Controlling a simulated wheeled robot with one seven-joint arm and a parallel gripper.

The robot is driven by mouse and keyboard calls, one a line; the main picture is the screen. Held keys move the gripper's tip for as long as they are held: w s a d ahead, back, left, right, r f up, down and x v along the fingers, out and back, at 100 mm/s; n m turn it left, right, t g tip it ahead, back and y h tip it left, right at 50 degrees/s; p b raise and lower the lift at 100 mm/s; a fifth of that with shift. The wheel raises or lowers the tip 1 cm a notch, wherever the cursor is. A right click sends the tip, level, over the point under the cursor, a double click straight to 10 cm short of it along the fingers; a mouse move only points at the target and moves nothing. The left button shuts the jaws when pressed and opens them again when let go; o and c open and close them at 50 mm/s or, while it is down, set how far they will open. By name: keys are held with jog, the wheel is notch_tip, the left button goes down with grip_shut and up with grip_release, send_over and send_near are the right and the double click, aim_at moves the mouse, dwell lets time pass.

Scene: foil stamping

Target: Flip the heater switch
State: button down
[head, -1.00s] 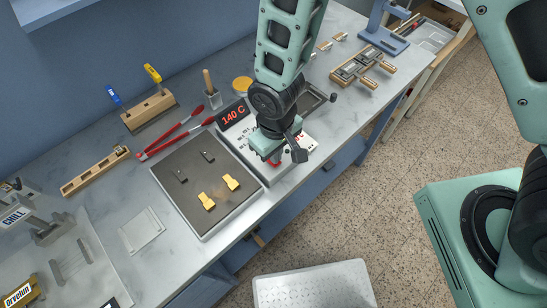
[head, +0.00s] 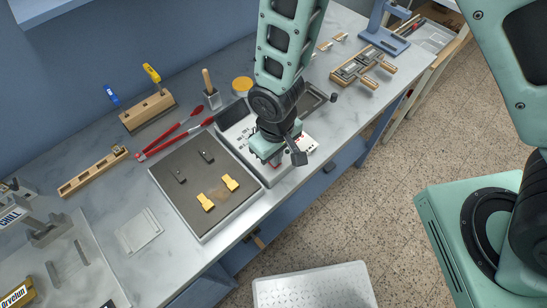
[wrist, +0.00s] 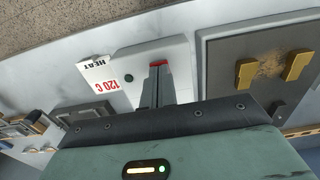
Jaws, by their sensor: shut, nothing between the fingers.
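The heater's white control box (wrist: 138,58) carries a red switch (wrist: 160,64), which shows at my fingertips in the wrist view. My gripper (wrist: 159,76) is shut and empty, pointing down at the switch and touching or very near it; I cannot tell which. In the head view my gripper (head: 274,161) covers the switch and part of the box. The box's display panel (head: 233,112) shows no lit reading. The dark hotplate (head: 190,200) lies left of the box in the head view.
Two yellow pieces (head: 218,193) and two small dark pieces lie on the hotplate. Red-handled tongs (head: 170,138) lie behind it. A wooden block with blue and yellow handles (head: 147,110) stands near the wall. Wooden-handled tools (head: 362,68) lie at the right. A clear sheet (head: 138,230) lies left.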

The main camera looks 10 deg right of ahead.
jog(key=shift+r+p, duration=2.55)
jog(key=shift+r, duration=0.95)
jog(key=s+d+r+n+b, duration=0.1)
jog(key=s+d+r+b, duration=0.7)
jog(key=s+b, duration=0.3)
jog(key=b, duration=0.2)
jog(key=shift+s+r+y+b, duration=0.15)
jog(key=shift+r+y+b, duration=0.1)
jog(key=shift+y+b, duration=0.05)
